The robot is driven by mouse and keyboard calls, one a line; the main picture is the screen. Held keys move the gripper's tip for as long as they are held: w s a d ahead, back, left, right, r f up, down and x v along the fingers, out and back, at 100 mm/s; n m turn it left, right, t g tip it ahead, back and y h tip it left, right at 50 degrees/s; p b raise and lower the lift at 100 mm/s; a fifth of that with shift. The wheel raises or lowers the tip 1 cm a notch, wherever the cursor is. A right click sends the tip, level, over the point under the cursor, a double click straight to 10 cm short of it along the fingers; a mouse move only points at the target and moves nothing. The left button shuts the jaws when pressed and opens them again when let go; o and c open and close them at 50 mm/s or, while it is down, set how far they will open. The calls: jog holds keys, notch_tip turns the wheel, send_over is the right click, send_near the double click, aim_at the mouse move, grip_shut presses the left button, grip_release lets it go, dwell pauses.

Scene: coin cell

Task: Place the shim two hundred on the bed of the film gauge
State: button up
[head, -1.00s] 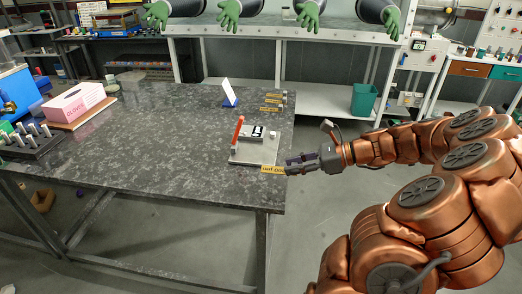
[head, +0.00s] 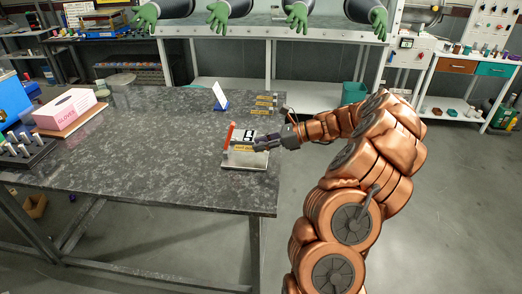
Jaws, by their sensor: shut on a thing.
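The film gauge (head: 240,161) is a light metal block with an upright red handle, near the right end of the dark stone table. My gripper (head: 259,146) reaches in from the right and is shut on the shim two hundred (head: 242,149), a small yellow strip with dark lettering too small to read. The shim is above the gauge's bed, just right of the red handle's foot. I cannot tell whether it touches the bed. My fingers hide part of the gauge's right side, and a black-and-white display shows behind them.
Several other yellow strips (head: 260,112) lie behind the gauge. A white card on a blue stand (head: 220,97) stands behind it too. A pink glove box (head: 64,108) and a dark rack of pegs (head: 20,153) are at the left. The table's middle is clear.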

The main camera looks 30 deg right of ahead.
aim_at(261, 158)
jog(key=shift+w, duration=0.15)
jog(key=shift+f+p, duration=0.5)
jog(key=shift+f, duration=1.3)
jog(key=o, duration=0.8)
jog(key=shift+f, duration=0.1)
jog(key=b+v, duration=0.2)
jog(key=v, duration=1)
jog(key=shift+b, duration=0.3)
